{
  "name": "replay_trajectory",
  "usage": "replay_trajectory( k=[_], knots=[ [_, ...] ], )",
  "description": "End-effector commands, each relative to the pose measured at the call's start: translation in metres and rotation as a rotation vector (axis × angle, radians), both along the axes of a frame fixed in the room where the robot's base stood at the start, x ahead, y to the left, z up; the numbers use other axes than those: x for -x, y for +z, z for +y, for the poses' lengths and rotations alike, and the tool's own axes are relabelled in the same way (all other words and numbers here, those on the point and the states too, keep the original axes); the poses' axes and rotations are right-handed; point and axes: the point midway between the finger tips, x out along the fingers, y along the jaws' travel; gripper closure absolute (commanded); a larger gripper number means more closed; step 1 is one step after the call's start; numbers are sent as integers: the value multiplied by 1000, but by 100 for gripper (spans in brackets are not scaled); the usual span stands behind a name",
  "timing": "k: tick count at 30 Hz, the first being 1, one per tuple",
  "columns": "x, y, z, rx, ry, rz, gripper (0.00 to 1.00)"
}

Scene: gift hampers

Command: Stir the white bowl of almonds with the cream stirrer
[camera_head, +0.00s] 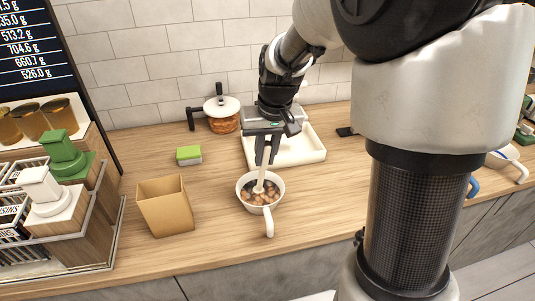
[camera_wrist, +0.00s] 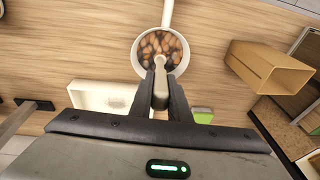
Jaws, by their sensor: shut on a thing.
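The white bowl (camera_head: 242,190) stands on the wooden counter with its handle toward the front edge. It holds brown almonds (camera_head: 262,196), which also show in the wrist view (camera_wrist: 156,46). The cream stirrer (camera_head: 262,172) is in my gripper (camera_head: 265,150), which is shut on its upper part above the bowl. The stirrer slants slightly, and its lower end is among the almonds. In the wrist view the stirrer (camera_wrist: 160,90) sits between my two dark fingers (camera_wrist: 160,88). The stirrer's tip is hidden by the almonds.
A tan open box (camera_head: 165,206) stands left of the bowl. A green-and-white sponge (camera_head: 189,155) lies behind it. A white tray (camera_head: 308,145) lies behind the bowl, and a lidded pot (camera_head: 222,113) stands near the tiled wall. Crates (camera_head: 85,235) fill the left side.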

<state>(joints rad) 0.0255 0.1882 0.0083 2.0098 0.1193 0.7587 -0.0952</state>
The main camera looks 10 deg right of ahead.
Motion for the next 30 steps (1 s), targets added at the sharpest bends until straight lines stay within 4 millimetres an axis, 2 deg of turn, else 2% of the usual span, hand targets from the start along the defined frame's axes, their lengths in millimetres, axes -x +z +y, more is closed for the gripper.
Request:
replay_trajectory(
  k=[3,11,18,25,30],
  knots=[
    [3,1,9,0,3,-2,100],
    [4,1,9,0,1,-1,100],
    [17,0,14,0,1,-1,100],
    [17,0,14,0,1,-1,100],
    [27,0,9,0,0,-2,100]
  ],
)
